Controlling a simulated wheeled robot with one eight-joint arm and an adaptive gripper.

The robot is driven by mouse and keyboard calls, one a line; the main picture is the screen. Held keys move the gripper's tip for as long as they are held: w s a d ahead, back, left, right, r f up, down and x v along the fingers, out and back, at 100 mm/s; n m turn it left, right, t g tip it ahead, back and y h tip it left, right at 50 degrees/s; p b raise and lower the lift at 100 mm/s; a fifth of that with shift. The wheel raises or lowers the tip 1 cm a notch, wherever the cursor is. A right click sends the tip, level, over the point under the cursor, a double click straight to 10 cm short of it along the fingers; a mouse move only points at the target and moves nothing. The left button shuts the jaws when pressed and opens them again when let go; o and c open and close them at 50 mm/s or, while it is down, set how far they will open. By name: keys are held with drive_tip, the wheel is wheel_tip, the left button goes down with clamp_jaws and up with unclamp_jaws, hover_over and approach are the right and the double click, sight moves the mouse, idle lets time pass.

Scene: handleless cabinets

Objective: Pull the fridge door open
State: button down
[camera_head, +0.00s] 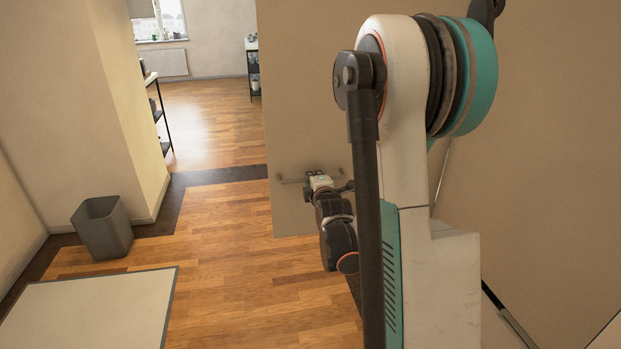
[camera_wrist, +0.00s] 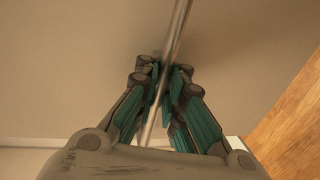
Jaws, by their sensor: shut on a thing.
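The fridge door (camera_head: 300,110) is a flat beige panel in the middle of the head view, partly hidden behind my arm. Its left edge stands out against the room behind, and wood floor shows under its lower edge. A thin bar handle (camera_head: 290,180) is mounted low on it. My gripper (camera_head: 318,181) is at the handle. In the wrist view the metal bar handle (camera_wrist: 180,25) runs between the teal fingers of my gripper (camera_wrist: 164,78), which are closed around it. The beige door face (camera_wrist: 80,50) lies behind. How far the door stands from its frame is hidden by my arm.
A grey bin (camera_head: 103,228) stands by the left wall. A white-topped surface (camera_head: 90,310) is at the lower left. Open wood floor (camera_head: 235,280) lies left of the door. A shelf (camera_head: 157,105) stands farther back. A beige panel (camera_head: 540,150) fills the right.

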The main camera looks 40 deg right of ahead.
idle(0.4)
drive_tip(key=c, duration=1.7)
unclamp_jaws()
drive_tip(key=shift+s, duration=0.1)
drive_tip(key=v, duration=1.2)
